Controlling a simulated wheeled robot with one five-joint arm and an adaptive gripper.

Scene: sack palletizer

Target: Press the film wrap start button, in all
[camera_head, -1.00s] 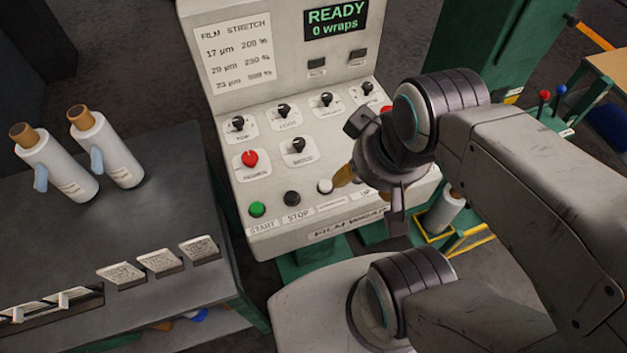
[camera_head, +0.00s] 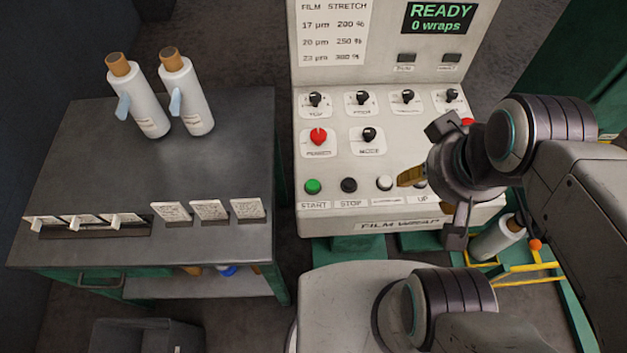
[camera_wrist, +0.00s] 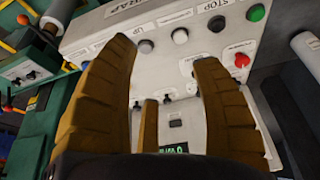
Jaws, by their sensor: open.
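The green START button (camera_head: 313,186) is at the left end of the lower button row on the film wrap panel (camera_head: 322,220). The black STOP button (camera_head: 349,185) and a white button (camera_head: 384,183) are to its right. The display (camera_head: 438,18) reads READY, 0 wraps. My gripper (camera_head: 412,178) is open and empty in front of the panel, near the white button and well right of START.
Black selector knobs (camera_head: 362,98) and a red knob (camera_head: 318,137) stand above the button row. A yellow frame (camera_head: 520,268) is at lower right.

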